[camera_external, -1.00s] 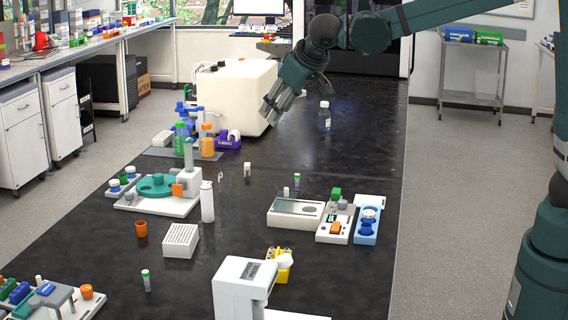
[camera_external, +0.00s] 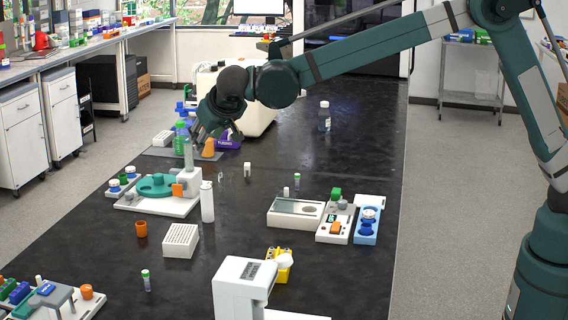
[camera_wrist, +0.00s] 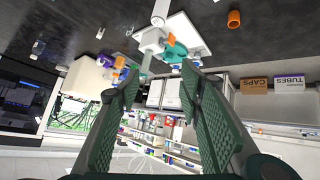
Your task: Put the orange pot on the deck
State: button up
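The orange pot (camera_external: 141,228) is a small open cup standing on the black bench, left of a white rack. It also shows at the top right of the wrist view (camera_wrist: 234,18). A white platform (camera_external: 185,208) with a teal round plate and an upright column stands behind the pot; I cannot tell whether this is the deck. My gripper (camera_external: 204,140) is over the far left of the bench, near an orange-topped bottle, away from the pot. In the wrist view its two fingers (camera_wrist: 158,82) are spread apart with nothing held between them.
A white rack (camera_external: 181,241) and a white bottle (camera_external: 207,202) stand near the pot. A white box-shaped machine (camera_external: 258,115) is behind the gripper. A white instrument (camera_external: 240,290) stands at the front. Open black bench lies left and in front of the pot.

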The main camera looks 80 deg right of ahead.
jog(key=w+a+f+m+h+b, duration=0.1)
jog(key=w+a+f, duration=0.2)
jog(key=w+f, duration=0.3)
jog(key=w+a+f+m+h, duration=0.1)
jog(key=w+a+f, duration=0.2)
jog(key=w+f, duration=0.35)
jog(key=m+t+h+b, duration=0.1)
jog(key=m+h+b, duration=0.1)
send_near(140, 225)
jog(key=shift+w+d+r, duration=0.1)
jog(key=shift+w+d, duration=0.05)
jog(key=shift+d, duration=0.35)
jog(key=shift+w+d+r, duration=0.1)
jog(key=shift+d, duration=0.35)
jog(key=shift+w+a+f+m, duration=0.1)
jog(key=shift+f+m, duration=0.05)
jog(key=shift+f, duration=0.2)
jog(key=shift+w+a+f+m, duration=0.1)
jog(key=shift+a+f+m, duration=0.05)
jog(key=shift+f, duration=0.15)
jog(key=shift+x, duration=1.35)
jog(key=shift+b+x, duration=0.7)
jog(key=shift+x, duration=1.85)
jog(key=shift+s+d, duration=0.1)
jog(key=shift+d, duration=0.05)
